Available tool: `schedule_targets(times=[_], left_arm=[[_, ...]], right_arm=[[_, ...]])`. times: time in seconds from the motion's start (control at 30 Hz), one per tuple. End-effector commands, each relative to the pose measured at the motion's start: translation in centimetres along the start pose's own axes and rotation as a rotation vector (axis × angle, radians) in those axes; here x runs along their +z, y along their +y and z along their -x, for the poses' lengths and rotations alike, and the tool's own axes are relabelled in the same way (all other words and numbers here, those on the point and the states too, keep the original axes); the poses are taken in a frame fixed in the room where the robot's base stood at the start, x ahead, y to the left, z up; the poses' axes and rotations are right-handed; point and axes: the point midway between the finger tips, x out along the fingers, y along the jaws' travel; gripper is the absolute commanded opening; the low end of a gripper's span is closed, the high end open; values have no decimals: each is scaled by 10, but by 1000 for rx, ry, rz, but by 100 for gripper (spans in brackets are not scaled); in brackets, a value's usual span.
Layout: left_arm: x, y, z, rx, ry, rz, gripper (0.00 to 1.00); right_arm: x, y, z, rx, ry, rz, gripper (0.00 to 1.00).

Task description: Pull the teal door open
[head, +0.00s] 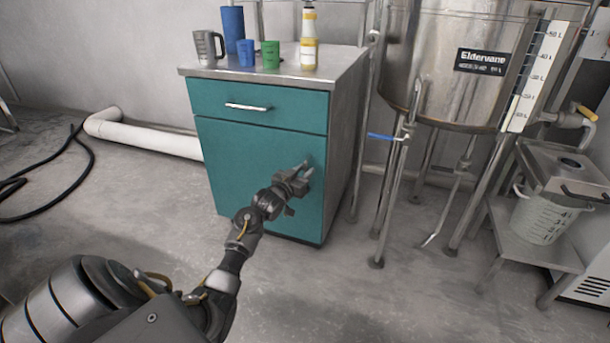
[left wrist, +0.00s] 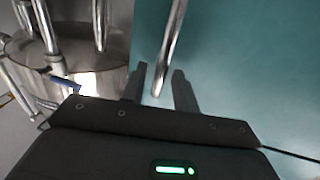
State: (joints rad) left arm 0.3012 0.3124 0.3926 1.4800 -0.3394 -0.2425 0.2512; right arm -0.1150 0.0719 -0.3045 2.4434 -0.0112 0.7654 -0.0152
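The teal door (head: 240,175) is the large lower front of a cabinet and looks shut; its flat face also fills the right of the left wrist view (left wrist: 250,70). A slim metal door handle (left wrist: 170,45) runs up from between my left gripper's fingers in the left wrist view. My left gripper (head: 300,178) is in front of the door's right side, and its fingers (left wrist: 163,88) are apart on either side of the handle's near end. I see gaps there, and cannot tell whether either finger touches it. My right gripper is out of view.
A teal drawer (head: 255,104) with its own handle is above the door. Cups and a bottle (head: 309,40) stand on the cabinet top (head: 340,62). A steel tank (head: 440,60) on legs stands close on the right. The floor left of the cabinet is mostly clear, with a black hose (head: 75,150).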

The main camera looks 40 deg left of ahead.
Motion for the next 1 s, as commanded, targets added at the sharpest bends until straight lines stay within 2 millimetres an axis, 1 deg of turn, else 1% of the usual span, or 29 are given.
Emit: schedule_targets(times=[0.03, 0.13, 0.43, 0.6, 0.67, 1.0], left_arm=[[1, 0, -5, 0, 1, 0, 30], [0, 0, -10, 0, 0, 0, 30], [0, 0, -11, 0, -1, -1, 30], [0, 0, -11, -1, 0, 0, 7], [0, 0, -11, -1, 0, 0, 0], [-1, 0, -10, 4, 0, -1, 0]], right_arm=[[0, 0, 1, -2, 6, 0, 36], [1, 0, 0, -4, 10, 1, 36], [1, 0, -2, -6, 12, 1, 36], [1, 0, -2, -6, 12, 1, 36], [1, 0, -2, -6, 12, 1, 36], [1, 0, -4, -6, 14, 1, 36]])
